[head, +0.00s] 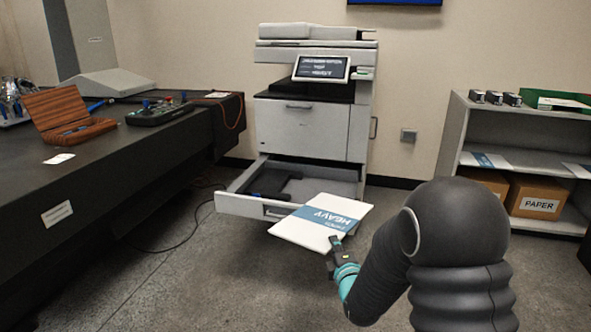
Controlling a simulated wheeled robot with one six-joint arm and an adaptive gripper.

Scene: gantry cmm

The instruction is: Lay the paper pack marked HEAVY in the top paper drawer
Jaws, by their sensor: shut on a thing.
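The paper pack marked HEAVY (308,232) is a flat white pack with a blue band, in the middle of the head view. My gripper (335,241) is shut on its near right edge and holds it out roughly level. The copier's top paper drawer (231,205) is pulled out and open. Its floor is grey, with a dark part inside at the left. The pack is at the drawer's front right and covers part of that side from view. I cannot tell how high the pack is above the drawer.
The copier (305,130) stands against the back wall with a lit screen (321,68). A dark bench (120,165) with tools runs along the left. A shelf (531,140) with PAPER boxes (537,197) stands at the right. A cable lies on the floor left of the drawer.

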